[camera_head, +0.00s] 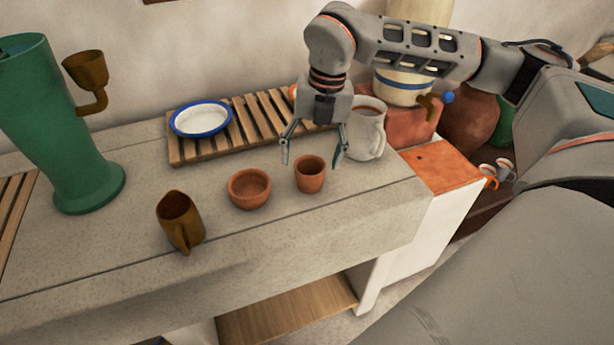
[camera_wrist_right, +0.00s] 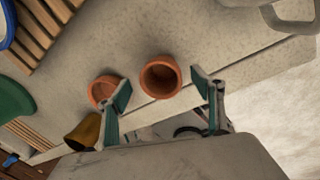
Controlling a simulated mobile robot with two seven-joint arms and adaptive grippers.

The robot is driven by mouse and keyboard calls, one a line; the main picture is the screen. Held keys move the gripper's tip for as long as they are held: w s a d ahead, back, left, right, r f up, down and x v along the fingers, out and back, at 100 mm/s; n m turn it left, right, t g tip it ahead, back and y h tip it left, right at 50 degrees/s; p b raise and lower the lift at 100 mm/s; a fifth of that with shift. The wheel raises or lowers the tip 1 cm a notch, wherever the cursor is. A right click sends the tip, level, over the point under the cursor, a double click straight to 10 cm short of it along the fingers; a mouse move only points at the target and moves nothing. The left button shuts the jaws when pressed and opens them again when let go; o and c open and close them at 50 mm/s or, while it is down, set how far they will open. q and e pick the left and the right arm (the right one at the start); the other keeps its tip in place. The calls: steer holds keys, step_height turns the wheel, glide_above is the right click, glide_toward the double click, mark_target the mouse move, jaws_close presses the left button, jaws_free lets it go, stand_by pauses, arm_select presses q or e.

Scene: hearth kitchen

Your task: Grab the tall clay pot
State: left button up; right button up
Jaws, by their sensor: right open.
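The tall clay pot (camera_head: 310,174) is a small terracotta cup standing upright on the stone counter. A wider, lower clay bowl (camera_head: 249,188) stands to its left. My right gripper (camera_head: 313,158) is open and empty above the counter, its fingers pointing down, one to each side of the pot's column in the head view. In the right wrist view the tall pot (camera_wrist_right: 161,76) shows its open mouth, between and a little beyond the fingertips of my right gripper (camera_wrist_right: 164,90). The low bowl (camera_wrist_right: 103,91) is partly covered by one finger there. My left gripper is in neither view.
A brown mug (camera_head: 180,220) stands left of the bowl, near the front. A white pitcher (camera_head: 367,134) stands close behind the gripper, to the right. A slatted rack (camera_head: 195,150) with a blue-rimmed plate (camera_head: 201,118) lies at the back. A green vase (camera_head: 62,130) stands at left.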

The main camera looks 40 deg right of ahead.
mark_target(309, 173)
steer(key=f, duration=0.4)
steer(key=shift+s+a+b, duration=0.15)
steer(key=shift+a+b, duration=0.15)
steer(key=shift+b, duration=0.05)
steer(key=shift+f, duration=0.45)
steer(key=c, duration=1.3)
